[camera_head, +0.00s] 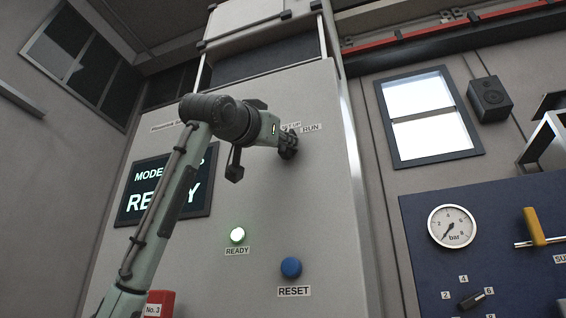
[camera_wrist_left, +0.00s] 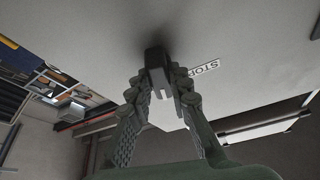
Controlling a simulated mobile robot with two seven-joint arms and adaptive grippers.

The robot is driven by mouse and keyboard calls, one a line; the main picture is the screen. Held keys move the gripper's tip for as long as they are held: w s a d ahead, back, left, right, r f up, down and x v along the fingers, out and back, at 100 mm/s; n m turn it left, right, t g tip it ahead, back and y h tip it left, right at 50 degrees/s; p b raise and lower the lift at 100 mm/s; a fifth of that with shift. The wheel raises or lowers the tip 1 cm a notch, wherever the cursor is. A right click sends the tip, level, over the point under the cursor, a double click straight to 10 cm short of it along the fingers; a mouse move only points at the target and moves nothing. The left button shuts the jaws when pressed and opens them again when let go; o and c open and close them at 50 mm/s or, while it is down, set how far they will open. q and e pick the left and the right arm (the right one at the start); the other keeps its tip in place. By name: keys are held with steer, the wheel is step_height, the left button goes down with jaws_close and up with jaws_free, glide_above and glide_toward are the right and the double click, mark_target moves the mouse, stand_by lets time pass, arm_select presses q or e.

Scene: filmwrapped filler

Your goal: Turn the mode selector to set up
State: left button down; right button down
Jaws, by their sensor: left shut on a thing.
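The mode selector is a dark knob (camera_wrist_left: 156,62) on the pale panel, seen between my fingers in the left wrist view. My left gripper (camera_head: 288,145) is at the upper right of the panel and hides the knob in the head view. In the left wrist view the gripper (camera_wrist_left: 162,90) is shut on the knob, one finger on each side. A RUN label (camera_head: 311,127) and a partly covered SET UP label (camera_head: 291,126) are beside the gripper. A STOP label (camera_wrist_left: 205,68) shows in the wrist view. The knob's pointing direction is hidden. My right gripper is not in view.
A dark screen (camera_head: 136,205), partly behind my left arm, shows "MODE" and "READY". A blue board with a bar gauge (camera_head: 452,226) stands at right.

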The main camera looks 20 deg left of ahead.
arm_select(q)
steer(key=shift+d+n+y+b, duration=0.1)
steer(key=shift+n+y+b, duration=0.15)
steer(key=shift+n+y, duration=0.65)
steer(key=shift+d+n+y+b, duration=0.1)
steer(key=shift+n+y+b, duration=0.15)
steer(key=shift+n, duration=1.15)
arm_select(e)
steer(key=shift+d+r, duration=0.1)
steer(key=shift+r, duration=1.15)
arm_select(q)
steer(key=shift+y, duration=0.25)
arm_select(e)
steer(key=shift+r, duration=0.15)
arm_select(q)
steer(key=c, duration=1.4)
jaws_free()
steer(key=shift+a, duration=0.1)
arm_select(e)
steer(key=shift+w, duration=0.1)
arm_select(q)
steer(key=v, duration=1.2)
steer(key=shift+f, duration=0.15)
